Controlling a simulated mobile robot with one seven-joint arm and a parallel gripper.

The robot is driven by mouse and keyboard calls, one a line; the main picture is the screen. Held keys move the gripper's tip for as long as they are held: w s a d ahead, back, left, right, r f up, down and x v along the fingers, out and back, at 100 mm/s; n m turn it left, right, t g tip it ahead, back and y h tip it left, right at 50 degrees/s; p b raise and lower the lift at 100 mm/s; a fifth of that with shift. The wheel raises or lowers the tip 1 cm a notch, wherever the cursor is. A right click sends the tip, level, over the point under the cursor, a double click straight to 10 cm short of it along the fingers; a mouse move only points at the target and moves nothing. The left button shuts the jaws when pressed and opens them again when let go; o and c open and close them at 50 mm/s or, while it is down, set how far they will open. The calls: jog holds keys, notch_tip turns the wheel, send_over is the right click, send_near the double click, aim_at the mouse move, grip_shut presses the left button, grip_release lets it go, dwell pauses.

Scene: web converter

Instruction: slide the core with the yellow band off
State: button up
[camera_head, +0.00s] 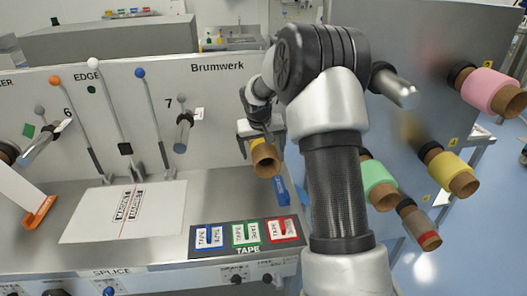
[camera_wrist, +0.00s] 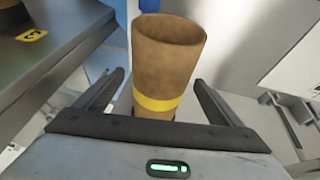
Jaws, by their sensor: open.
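The brown cardboard core with the yellow band (camera_wrist: 158,104) stands between the two fingers of my gripper (camera_wrist: 158,92) in the wrist view, its hollow end facing up. The fingers are open, with a small gap on each side of the core. In the head view the core (camera_head: 265,161) shows just below my gripper (camera_head: 262,137), its open end towards the camera, in front of the white panel. Its rear end is hidden by my gripper, so I cannot tell what it sits on.
A bare metal spindle (camera_head: 395,86) sticks out at the right. Pink (camera_head: 490,91), yellow (camera_head: 449,170) and green (camera_head: 379,184) rolls are on the right panel. A tape tray (camera_head: 200,254) and a white sheet (camera_head: 123,211) lie on the bench. Levers stand at the left.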

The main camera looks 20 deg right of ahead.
aim_at(267, 168)
jog(key=shift+x, duration=1.05)
jog(key=c, duration=1.5)
jog(key=shift+o, duration=0.2)
jog(key=shift+s+a+b, duration=0.25)
jog(key=shift+s+b, duration=0.45)
jog(key=shift+s, duration=0.55)
jog(key=shift+s+a+b, duration=0.25)
jog(key=shift+s+b, duration=0.4)
jog(key=shift+s, duration=0.55)
jog(key=shift+s, duration=0.1)
